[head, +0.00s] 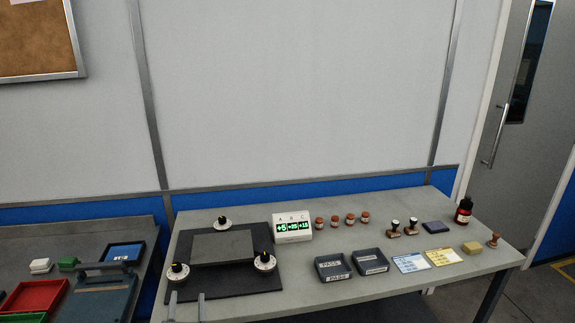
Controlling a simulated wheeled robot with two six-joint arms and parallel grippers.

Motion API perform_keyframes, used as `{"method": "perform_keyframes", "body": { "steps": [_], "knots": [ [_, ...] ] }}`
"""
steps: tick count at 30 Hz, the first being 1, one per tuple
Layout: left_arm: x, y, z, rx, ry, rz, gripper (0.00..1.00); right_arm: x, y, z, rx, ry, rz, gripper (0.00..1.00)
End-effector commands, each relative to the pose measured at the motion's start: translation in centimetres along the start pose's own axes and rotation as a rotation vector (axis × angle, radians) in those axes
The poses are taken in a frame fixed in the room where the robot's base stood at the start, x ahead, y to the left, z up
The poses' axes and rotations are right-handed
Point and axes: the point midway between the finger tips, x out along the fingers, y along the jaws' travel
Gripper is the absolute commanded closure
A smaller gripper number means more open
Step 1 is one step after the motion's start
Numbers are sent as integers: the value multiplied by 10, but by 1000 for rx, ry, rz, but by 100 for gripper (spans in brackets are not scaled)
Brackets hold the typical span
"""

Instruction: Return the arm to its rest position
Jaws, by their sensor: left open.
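My left gripper (186,296) shows only as two grey fingertips at the bottom edge of the head view. The fingers are apart with nothing between them. They appear at the front left corner of the grey bench (340,290), in front of a black base plate (240,285). The rest of that arm is out of frame. My right gripper is not in view.
The plate carries a dark square slab (223,248) and dials (264,262). Right of it stand a white display box (292,228), brown-capped jars (350,220), dark trays (332,267), cards (410,262), stamps (411,227) and a red bottle (463,211). A side table holds a red tray (35,297).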

Motion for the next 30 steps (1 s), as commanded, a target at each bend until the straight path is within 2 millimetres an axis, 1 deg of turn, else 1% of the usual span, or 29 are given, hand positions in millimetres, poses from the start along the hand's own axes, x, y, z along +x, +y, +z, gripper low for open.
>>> {"method": "perform_keyframes", "body": {
  "steps": [1, 3, 5, 7, 11, 12, 14, 15, 17, 18, 20, 21, 25, 30],
  "knots": [
    [-10, 0, 8, 137, -55, -59, 53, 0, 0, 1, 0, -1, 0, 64],
    [-23, -6, 18, 336, -131, -148, 53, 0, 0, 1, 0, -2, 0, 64],
    [-37, -11, 22, 510, -190, -224, 53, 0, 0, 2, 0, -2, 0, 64],
    [-55, -19, 23, 711, -253, -316, 53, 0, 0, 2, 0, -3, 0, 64],
    [-92, -29, 11, 1083, -355, -501, 53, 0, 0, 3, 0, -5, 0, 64],
    [-105, -31, 5, 1196, -382, -561, 53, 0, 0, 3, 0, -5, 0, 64],
    [-124, -31, -7, 1360, -419, -658, 53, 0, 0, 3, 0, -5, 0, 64],
    [-137, -29, -16, 1467, -442, -726, 53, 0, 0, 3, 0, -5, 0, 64],
    [-158, -24, -31, 1622, -471, -832, 53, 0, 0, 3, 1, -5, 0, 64],
    [-172, -18, -41, 1722, -488, -909, 53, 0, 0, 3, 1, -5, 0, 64],
    [-192, -7, -56, 1860, -510, -1026, 53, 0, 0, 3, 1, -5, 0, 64],
    [-205, 2, -65, 1940, -521, -1104, 53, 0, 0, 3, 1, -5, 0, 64],
    [-242, 32, -88, 2138, -540, -1338, 53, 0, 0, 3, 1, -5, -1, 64],
    [-279, 71, -103, 2289, -543, -1603, 53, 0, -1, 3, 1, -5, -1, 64]
  ]
}}
